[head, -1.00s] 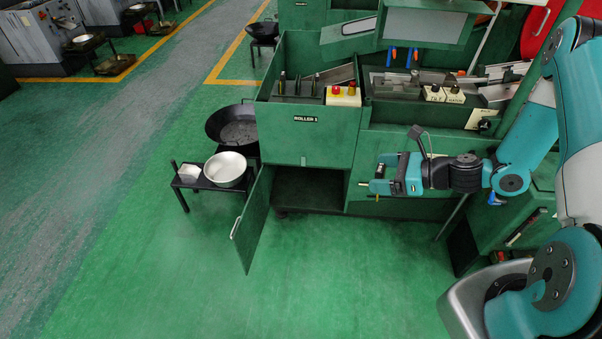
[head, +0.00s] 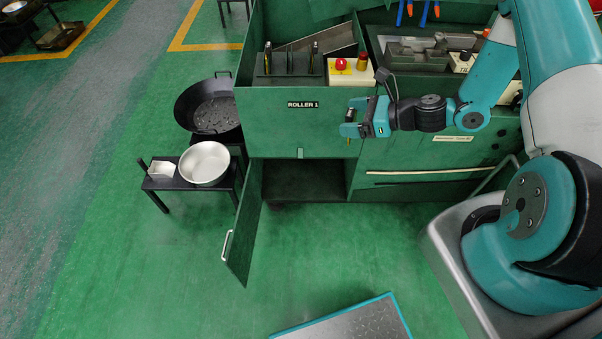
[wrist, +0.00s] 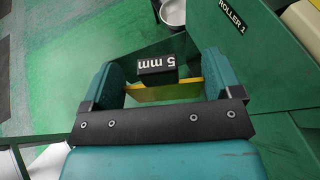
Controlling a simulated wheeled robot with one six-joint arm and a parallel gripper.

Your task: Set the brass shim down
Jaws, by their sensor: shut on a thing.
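My gripper (head: 350,122) is shut on the brass shim and holds it in the air at the Roller 1 cabinet's front, right of its label. In the wrist view, the shim (wrist: 165,93) is a yellow strip between the fingers with a black block marked "5 mm". In the head view, the shim shows only as a small dark and yellow upright piece. A rack (head: 290,64) with a few upright pieces stands in the cabinet's left top tray.
The green cabinet (head: 280,125) has its lower door (head: 244,225) hanging open. A red-and-yellow button box (head: 350,70) sits right of the rack. A small black table with a white bowl (head: 204,163) and a black wok (head: 210,106) stand left. A blue-edged mat (head: 350,322) lies on the floor.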

